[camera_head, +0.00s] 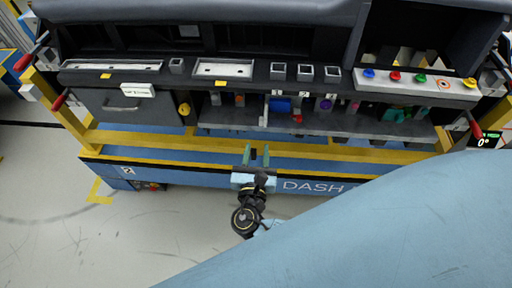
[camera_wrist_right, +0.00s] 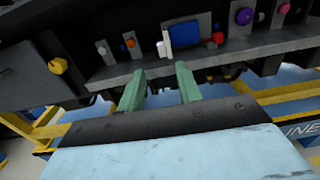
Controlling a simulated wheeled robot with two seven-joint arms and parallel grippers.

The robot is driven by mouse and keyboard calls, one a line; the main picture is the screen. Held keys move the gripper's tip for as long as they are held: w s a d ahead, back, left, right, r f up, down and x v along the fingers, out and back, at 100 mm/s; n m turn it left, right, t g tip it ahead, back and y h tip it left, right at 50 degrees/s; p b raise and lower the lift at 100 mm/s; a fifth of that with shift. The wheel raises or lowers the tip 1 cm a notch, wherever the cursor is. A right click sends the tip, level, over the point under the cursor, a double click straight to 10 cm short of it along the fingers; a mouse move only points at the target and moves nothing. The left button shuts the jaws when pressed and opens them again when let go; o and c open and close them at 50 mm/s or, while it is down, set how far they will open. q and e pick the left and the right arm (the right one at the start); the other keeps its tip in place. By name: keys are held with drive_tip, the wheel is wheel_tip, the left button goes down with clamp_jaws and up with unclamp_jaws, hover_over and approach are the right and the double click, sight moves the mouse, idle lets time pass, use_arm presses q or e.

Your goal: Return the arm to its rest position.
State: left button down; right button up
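My right gripper (camera_head: 256,155) is in front of the dashboard module, above the lower rail near the "DASH" lettering. Its two green fingers are apart with nothing between them. In the right wrist view the open fingers (camera_wrist_right: 160,87) point at the lower shelf (camera_wrist_right: 225,58) of the module. They appear in front of a blue block (camera_wrist_right: 184,34) and small knobs. Whether the fingertips touch the shelf edge cannot be told. My left gripper is not in view.
The dashboard's yellow frame rail (camera_head: 200,146) runs close by the right gripper. A panel with coloured buttons (camera_head: 420,81) is at the upper right. A grey drawer or door with a handle (camera_head: 121,106) is at the left. The grey floor (camera_head: 110,240) in front is clear.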

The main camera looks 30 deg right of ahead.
drive_tip(key=s+d+f+m+g+y, duration=0.2)
drive_tip(key=s+f+m+g, duration=0.15)
drive_tip(key=s+f, duration=0.4)
drive_tip(key=s+d+f+m+g+y, duration=0.1)
drive_tip(key=s+f+m+g+y, duration=0.2)
drive_tip(key=f, duration=0.8)
drive_tip(key=s+d+f+m+g+y, duration=0.15)
drive_tip(key=s+f+m+g, duration=0.35)
drive_tip(key=f, duration=0.5)
drive_tip(key=s+f+m+g+y, duration=0.1)
drive_tip(key=s+f+m, duration=0.1)
drive_tip(key=s+m, duration=0.3)
drive_tip(key=s+f+m+y, duration=0.1)
drive_tip(key=s+f+m, duration=0.2)
drive_tip(key=s, duration=0.6)
drive_tip(key=s+d+f+m+g+y, duration=0.1)
drive_tip(key=s+f+m, duration=0.2)
drive_tip(key=s+m, duration=0.4)
drive_tip(key=shift+m+g, duration=0.35)
drive_tip(key=shift+s, duration=0.1)
